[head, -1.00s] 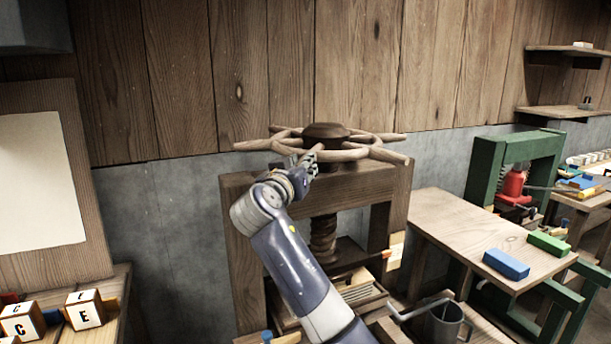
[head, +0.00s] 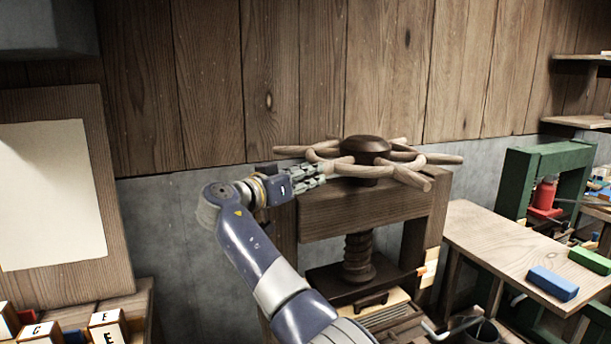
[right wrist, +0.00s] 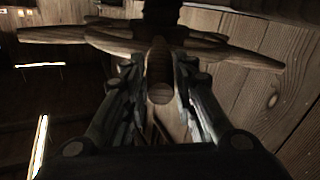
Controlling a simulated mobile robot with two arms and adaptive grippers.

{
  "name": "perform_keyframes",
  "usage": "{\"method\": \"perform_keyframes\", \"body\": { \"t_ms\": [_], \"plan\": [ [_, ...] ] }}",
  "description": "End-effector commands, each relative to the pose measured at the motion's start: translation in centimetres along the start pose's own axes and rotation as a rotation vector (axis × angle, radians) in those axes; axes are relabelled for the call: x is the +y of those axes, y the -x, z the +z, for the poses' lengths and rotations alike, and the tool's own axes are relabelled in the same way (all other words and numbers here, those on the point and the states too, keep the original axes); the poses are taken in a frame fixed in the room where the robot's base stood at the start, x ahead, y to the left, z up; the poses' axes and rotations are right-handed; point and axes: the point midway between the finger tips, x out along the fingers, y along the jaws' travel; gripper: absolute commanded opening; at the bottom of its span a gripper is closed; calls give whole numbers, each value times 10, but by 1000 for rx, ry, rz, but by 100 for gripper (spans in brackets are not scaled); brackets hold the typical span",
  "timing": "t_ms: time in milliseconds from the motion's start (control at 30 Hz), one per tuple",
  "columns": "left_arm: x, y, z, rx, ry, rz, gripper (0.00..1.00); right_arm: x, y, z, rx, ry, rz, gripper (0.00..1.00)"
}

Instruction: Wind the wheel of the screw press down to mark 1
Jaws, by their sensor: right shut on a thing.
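The screw press (head: 375,215) stands against the wall, with a wooden frame and a threaded screw (head: 358,258) below its crossbeam. Its spoked wooden wheel (head: 408,172) sits on top, with a dark round hub (head: 366,151). My right gripper (head: 318,170) is at the left side of the wheel, shut on a wheel handle. In the right wrist view the handle (right wrist: 160,85) lies between the two fingers. A small pale and orange marker strip (head: 428,270) is on the press's right post; its marks are too small to read. My left gripper is not in view.
A wooden bench (head: 490,240) to the right carries a blue block (head: 552,284) and a green block (head: 590,261). A green press (head: 515,185) stands behind it. Letter blocks (head: 108,325) are at the lower left. A metal mug (head: 480,332) is at the bottom right.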

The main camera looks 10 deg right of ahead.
Motion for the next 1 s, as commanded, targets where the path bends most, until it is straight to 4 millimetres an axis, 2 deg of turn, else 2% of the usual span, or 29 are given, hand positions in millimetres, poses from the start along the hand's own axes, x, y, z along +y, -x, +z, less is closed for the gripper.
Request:
{"method": "perform_keyframes", "body": {
  "t_ms": [33, 567, 600, 700, 1000],
  "plan": [
    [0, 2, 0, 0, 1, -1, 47, 4, 0, -19, 33, -15, 5, 0],
    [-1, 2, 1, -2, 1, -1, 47, 4, -1, -19, 31, -16, 19, 0],
    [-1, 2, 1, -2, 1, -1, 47, 4, -1, -19, 31, -16, 19, 28],
    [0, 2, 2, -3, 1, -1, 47, 5, -1, -19, 32, -16, 20, 46],
    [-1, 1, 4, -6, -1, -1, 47, 3, -1, -13, 21, -11, 18, 46]
  ]
}}
